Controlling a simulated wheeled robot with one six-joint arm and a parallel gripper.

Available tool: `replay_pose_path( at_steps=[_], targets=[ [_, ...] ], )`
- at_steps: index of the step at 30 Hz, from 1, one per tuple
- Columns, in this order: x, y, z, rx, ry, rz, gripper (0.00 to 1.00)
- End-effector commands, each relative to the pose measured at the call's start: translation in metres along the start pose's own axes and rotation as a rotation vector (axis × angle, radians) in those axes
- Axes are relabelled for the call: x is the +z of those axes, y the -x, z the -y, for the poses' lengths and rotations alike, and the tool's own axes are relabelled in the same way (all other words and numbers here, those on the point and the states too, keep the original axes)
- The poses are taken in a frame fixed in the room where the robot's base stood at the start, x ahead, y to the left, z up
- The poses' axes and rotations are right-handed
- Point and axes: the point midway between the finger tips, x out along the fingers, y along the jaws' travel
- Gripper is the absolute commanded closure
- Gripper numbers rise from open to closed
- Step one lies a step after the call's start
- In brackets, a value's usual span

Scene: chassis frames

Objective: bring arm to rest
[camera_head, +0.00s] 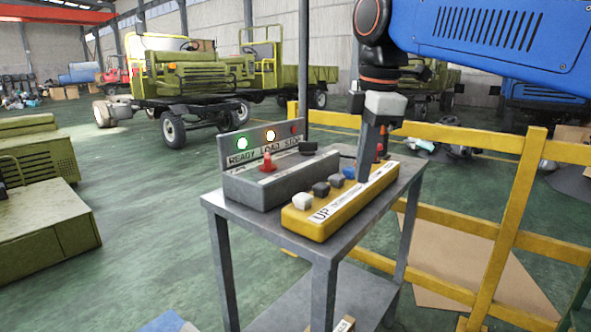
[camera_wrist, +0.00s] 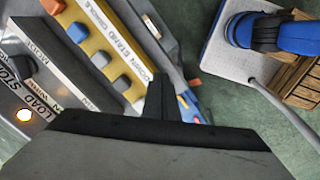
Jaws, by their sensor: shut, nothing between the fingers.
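My gripper (camera_head: 368,170) is shut and empty at the end of my blue arm (camera_head: 490,40). It points down over the far right end of a yellow button box (camera_head: 318,226), in front of it in the head view. I cannot tell whether the fingertips touch the box. The box has white, dark and blue buttons in a row. In the wrist view the shut dark fingers (camera_wrist: 160,98) show beside the yellow box (camera_wrist: 88,42), close to its end.
A metal table (camera_head: 265,238) carries the yellow box and a grey panel (camera_head: 262,182) with READY, LOAD and STOP lamps; the green and amber ones are lit. A yellow railing (camera_head: 510,225) stands behind and right. Green vehicles (camera_head: 190,75) stand farther back. Floor at left is partly clear.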

Motion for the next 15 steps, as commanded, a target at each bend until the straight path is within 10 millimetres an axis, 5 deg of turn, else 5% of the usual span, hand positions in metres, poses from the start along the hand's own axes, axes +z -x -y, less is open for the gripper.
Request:
replay_pose_path(
  at_steps=[6, 15],
  targets=[
    [0.054, -0.053, 0.049, 0.069, -0.422, -0.012, 1.00],
    [0.111, -0.141, 0.124, 0.165, -0.995, -0.058, 1.00]
  ],
)
